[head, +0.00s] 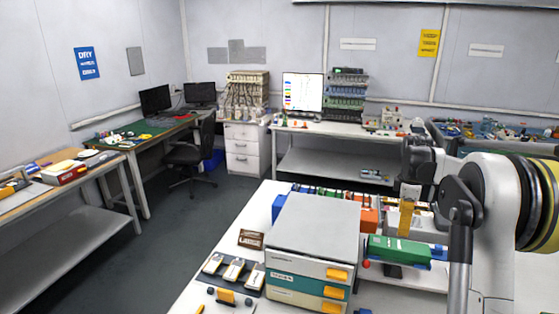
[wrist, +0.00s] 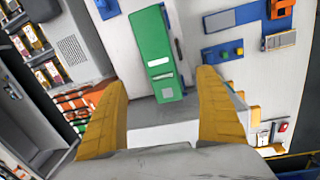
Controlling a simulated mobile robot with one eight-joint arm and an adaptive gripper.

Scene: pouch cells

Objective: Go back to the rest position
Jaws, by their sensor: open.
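My gripper (head: 407,218) hangs fingers down over the white table on the right side of the head view, at the end of my arm. In the wrist view its two yellow fingers are spread wide apart, with nothing held between them (wrist: 161,80). A green box (head: 398,249) with a pale label is close to the fingers. It also shows in the wrist view (wrist: 154,35), beyond the gap between the fingertips. I cannot tell the exact distance between box and fingers.
A grey-topped drawer cabinet (head: 317,222) with orange handles stands left of my gripper. Pouch cells (head: 233,269) lie on a dark mat at the table's left. Orange racks (wrist: 78,101) show left of the fingers in the wrist view. Dark floor (head: 165,240) is clear farther left.

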